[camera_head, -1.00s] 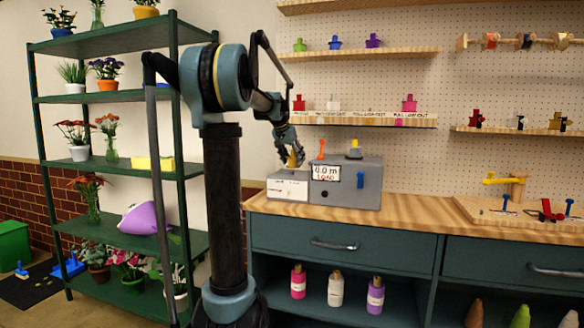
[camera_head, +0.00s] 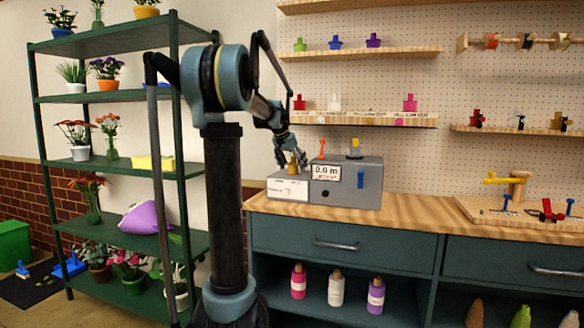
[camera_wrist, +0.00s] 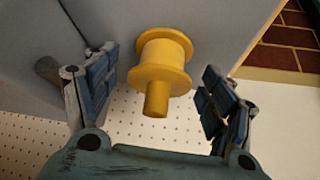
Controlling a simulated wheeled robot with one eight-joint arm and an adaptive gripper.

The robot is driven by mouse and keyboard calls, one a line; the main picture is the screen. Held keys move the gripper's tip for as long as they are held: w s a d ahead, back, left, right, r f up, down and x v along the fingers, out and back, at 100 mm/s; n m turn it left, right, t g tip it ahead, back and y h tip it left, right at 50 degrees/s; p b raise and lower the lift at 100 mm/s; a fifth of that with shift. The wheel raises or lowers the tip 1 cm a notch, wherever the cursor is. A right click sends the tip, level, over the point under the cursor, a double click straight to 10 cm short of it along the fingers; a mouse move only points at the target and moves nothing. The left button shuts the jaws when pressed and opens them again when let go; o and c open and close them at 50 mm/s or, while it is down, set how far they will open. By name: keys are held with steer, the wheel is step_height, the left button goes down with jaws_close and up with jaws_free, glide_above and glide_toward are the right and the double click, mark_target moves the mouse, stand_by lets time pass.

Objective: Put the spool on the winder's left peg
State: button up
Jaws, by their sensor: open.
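The yellow spool (camera_head: 292,170) sits on top of the low, light left part of the grey winder (camera_head: 345,190). In the wrist view the spool (camera_wrist: 162,62) stands between my two spread fingers, with a gap on each side. My gripper (camera_head: 289,149) is open just above and around the spool, and it also shows in the wrist view (camera_wrist: 158,90). A peg under the spool is hidden, so I cannot see how it is seated. The winder has a display reading 0.0 m, an orange lever, a blue lever and a yellow piece on top.
A wooden worktop (camera_head: 400,224) runs right of the winder, with free room up to a wooden board (camera_head: 490,212) holding tools. A pegboard shelf (camera_head: 365,121) stands behind. A green rack (camera_head: 110,168) with plants is at the left.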

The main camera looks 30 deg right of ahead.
steer(key=v, duration=1.2)
steer(key=s+a+f+n+y, duration=0.1)
steer(key=s+a+f+n, duration=0.15)
steer(key=a+f, duration=0.4)
steer(key=s+a+f+n+y, duration=0.1)
steer(key=s+a+f, duration=0.3)
steer(key=a, duration=0.5)
steer(key=s+a+f+n+y, duration=0.1)
steer(key=s+a+f+n, duration=0.15)
steer(key=a+f, duration=0.4)
steer(key=s+a+f+n+y, duration=0.2)
steer(key=s+a+f+n, duration=0.4)
steer(key=s+a+f, duration=1.1)
step_height(320, 180, down, 4)
steer(key=s, duration=0.2)
steer(key=shift+s+a+f+n+g+y, duration=0.2)
steer(key=shift+s+a+n+g+y, duration=0.05)
steer(key=shift+n+g+y, duration=0.15)
steer(key=shift+w+d, duration=0.1)
